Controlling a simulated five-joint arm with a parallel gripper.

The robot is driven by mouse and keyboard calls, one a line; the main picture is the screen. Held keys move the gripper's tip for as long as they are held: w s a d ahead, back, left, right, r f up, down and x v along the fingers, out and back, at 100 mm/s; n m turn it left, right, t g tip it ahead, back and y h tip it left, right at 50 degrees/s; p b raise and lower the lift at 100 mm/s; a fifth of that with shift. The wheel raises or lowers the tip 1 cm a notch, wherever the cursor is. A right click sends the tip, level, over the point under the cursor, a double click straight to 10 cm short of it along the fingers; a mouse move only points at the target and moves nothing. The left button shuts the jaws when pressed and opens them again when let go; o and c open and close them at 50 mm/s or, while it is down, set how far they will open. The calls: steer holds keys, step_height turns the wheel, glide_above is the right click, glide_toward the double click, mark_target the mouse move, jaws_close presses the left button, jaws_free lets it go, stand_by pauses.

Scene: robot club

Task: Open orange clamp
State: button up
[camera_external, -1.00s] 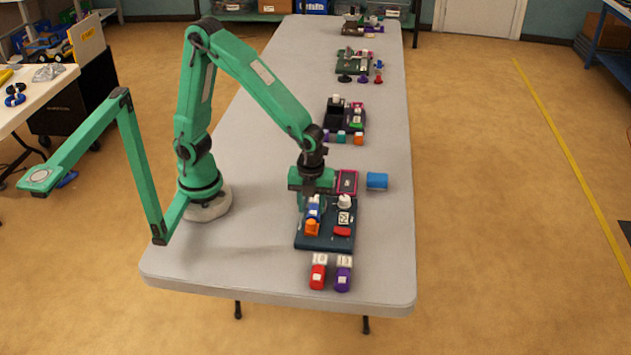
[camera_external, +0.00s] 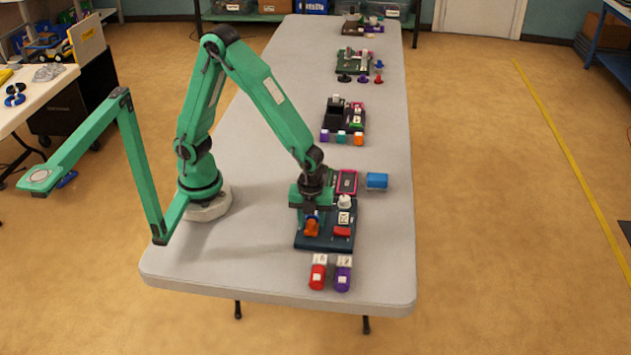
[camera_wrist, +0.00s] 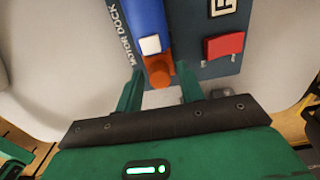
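The orange clamp (camera_external: 312,229) is at the near left of the dark blue motor dock board (camera_external: 325,243). In the wrist view, the orange clamp (camera_wrist: 158,72) lies across the end of a blue cylinder (camera_wrist: 146,18) with a white square on it. My gripper (camera_wrist: 160,70) is open, with one finger on each side of the clamp and gaps visible between. In the external view, my gripper (camera_external: 308,207) is low over the left side of the board and hides most of the blue cylinder.
A blue cylinder (camera_external: 377,181) lies at the right. The table's left front is clear.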

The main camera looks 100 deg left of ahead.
steer(key=c, duration=0.7)
steer(key=shift+d, duration=1.4)
steer(key=o, duration=0.5)
